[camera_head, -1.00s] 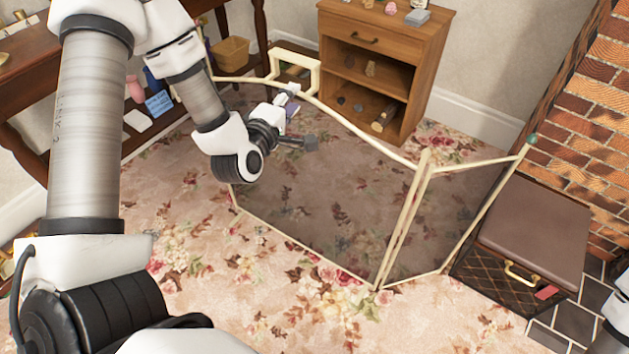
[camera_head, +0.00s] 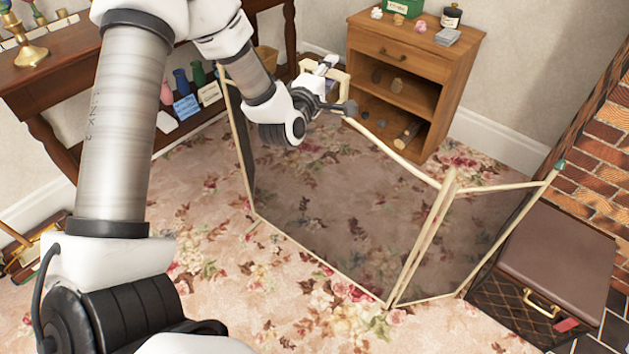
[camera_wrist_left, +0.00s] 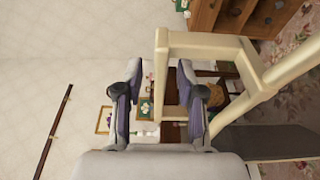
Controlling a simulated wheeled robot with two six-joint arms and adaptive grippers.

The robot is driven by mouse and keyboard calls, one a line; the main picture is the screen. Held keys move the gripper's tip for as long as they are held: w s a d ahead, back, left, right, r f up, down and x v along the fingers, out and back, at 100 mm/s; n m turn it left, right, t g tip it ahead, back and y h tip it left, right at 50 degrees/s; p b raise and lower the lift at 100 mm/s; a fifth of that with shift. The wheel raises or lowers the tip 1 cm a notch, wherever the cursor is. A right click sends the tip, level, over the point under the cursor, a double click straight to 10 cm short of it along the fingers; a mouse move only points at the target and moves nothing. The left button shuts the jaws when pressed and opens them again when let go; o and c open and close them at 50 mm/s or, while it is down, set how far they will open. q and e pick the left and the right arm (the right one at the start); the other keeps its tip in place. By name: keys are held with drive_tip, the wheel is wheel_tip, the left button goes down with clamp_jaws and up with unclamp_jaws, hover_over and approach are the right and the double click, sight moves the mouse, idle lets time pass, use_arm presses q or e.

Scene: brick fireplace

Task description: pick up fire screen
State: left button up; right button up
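The fire screen (camera_head: 345,215) stands upright on the floral carpet, with cream edges, dark see-through panels and a folded side panel at right. Its cream handle (camera_wrist_left: 200,43) rises from the top rail in the left wrist view. My left gripper (camera_head: 338,88) is at the handle, partly covering it in the head view. In the left wrist view the left gripper's fingers (camera_wrist_left: 160,100) are apart, one on each side of a handle bar, with gaps visible beside the bar. My right gripper is out of view.
A wooden cabinet (camera_head: 421,66) with shelves stands behind the screen. A dark side table (camera_head: 65,75) is at left. A brown-topped box (camera_head: 555,262) sits at right, close to the side panel, by the brick wall (camera_head: 600,150). Carpet in front is clear.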

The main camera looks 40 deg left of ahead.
use_arm(q)
clamp_jaws()
drive_tip(key=shift+r, duration=0.1)
drive_tip(key=shift+r, duration=0.1)
